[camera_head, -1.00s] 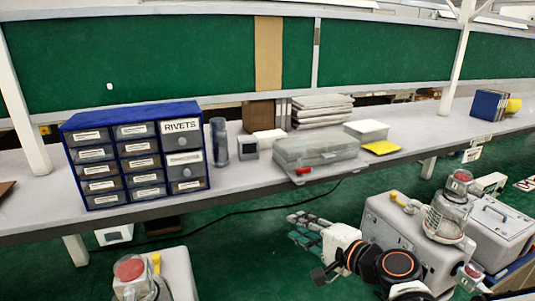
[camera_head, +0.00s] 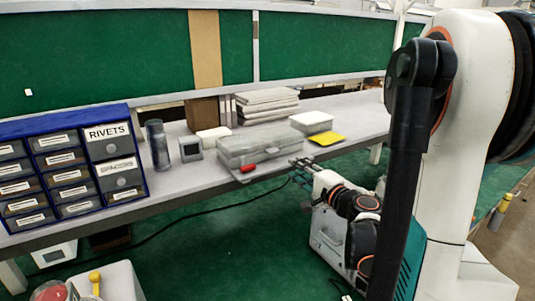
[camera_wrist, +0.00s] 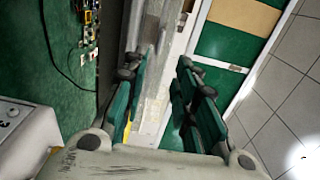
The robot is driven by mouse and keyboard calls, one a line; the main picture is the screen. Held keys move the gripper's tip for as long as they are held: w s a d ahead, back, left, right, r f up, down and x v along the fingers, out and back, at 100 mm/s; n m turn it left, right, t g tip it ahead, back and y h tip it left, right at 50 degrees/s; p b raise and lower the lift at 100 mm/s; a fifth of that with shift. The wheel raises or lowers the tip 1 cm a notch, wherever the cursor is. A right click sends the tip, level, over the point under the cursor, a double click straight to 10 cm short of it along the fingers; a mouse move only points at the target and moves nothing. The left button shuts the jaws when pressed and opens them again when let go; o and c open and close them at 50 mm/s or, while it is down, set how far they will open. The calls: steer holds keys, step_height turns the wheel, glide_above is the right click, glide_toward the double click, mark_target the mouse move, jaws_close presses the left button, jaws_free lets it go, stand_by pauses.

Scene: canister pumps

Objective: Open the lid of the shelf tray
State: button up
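The shelf tray (camera_head: 262,142) is a grey, semi-transparent box on the bench shelf in the head view. Its lid looks closed, and a red latch (camera_head: 247,168) sits at its front edge. My gripper (camera_head: 300,166) is at the bench's front edge, just right of and in front of the tray, apart from it as far as I can tell. In the wrist view my gripper (camera_wrist: 158,92) shows two green-padded fingers spread apart with nothing held between them. The tray cannot be made out clearly in the wrist view.
A yellow pad (camera_head: 326,139) and a white box (camera_head: 311,122) stand right of the tray. A small grey cube device (camera_head: 190,149) and a dark cylinder (camera_head: 157,145) stand left, beside the blue rivets drawer cabinet (camera_head: 75,165). Stacked papers (camera_head: 266,104) lie behind.

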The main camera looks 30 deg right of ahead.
glide_toward(263, 142)
steer(key=w+f, duration=0.1)
steer(key=w+d, duration=0.1)
steer(key=w, duration=0.1)
steer(key=w+d+f, duration=0.1)
steer(key=w, duration=0.1)
steer(key=shift+d+f, duration=0.2)
steer(key=shift+f, duration=0.15)
steer(key=shift+c, duration=0.6)
jaws_close()
